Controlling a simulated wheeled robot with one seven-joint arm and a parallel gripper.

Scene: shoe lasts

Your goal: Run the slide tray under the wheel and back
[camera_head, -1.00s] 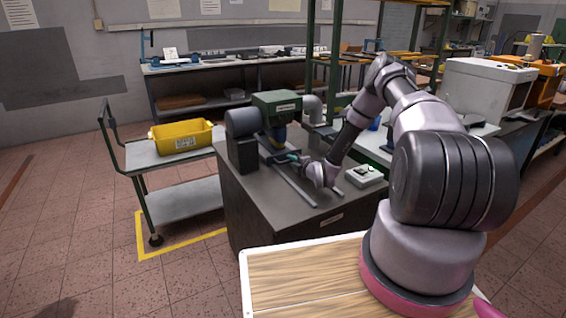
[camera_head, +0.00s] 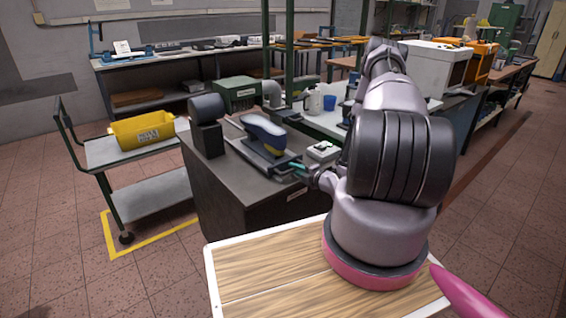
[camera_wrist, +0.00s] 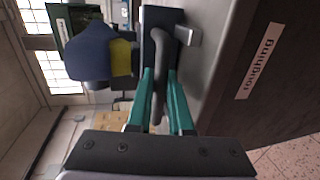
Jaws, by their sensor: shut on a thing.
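The slide tray (camera_head: 277,165) is a dark plate at the near end of its rails on the bench top. It bears a blue shoe last (camera_head: 262,133) with a yellow band. In the wrist view the tray (camera_wrist: 151,18) ends in a dark curved handle (camera_wrist: 184,38), and the last (camera_wrist: 90,55) is at the left. My gripper (camera_head: 299,167), with teal fingers, is shut on this handle; it also shows in the wrist view (camera_wrist: 160,82). The green machine hood (camera_head: 236,91) stands behind the tray, clear of the last. I cannot make out the wheel.
A dark motor-like housing (camera_head: 207,125) stands left of the tray. A small white control box (camera_head: 322,150) sits to its right on the bench. In the wrist view the bench front bears a "roughing" label (camera_wrist: 257,62).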

